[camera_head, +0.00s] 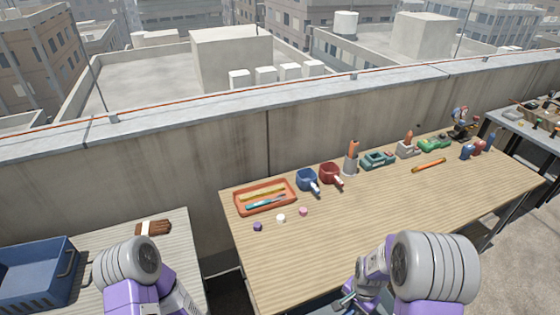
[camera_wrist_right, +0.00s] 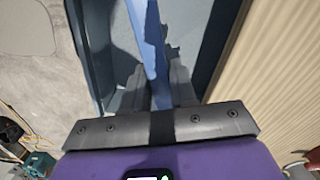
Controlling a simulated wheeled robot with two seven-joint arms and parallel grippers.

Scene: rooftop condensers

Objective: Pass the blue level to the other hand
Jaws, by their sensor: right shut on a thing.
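The blue level (camera_wrist_right: 150,35) shows in the right wrist view as a long, narrow blue bar running up from between the fingers. My right gripper (camera_wrist_right: 158,82) is shut on it, with one dark finger on each side. In the head view, my right gripper is low in the picture at the front edge of the wooden bench, mostly hidden by my own arm. The level cannot be made out clearly there. My left arm comes in at the lower left of the head view, but its gripper is out of sight.
The wooden bench (camera_head: 400,215) has a clear front and middle. An orange tray (camera_head: 240,204), a blue cup (camera_head: 307,180), a red cup (camera_head: 331,173) and several tools stand along its back. A blue crate (camera_head: 35,285) and a brown brush (camera_head: 153,228) are on the left table.

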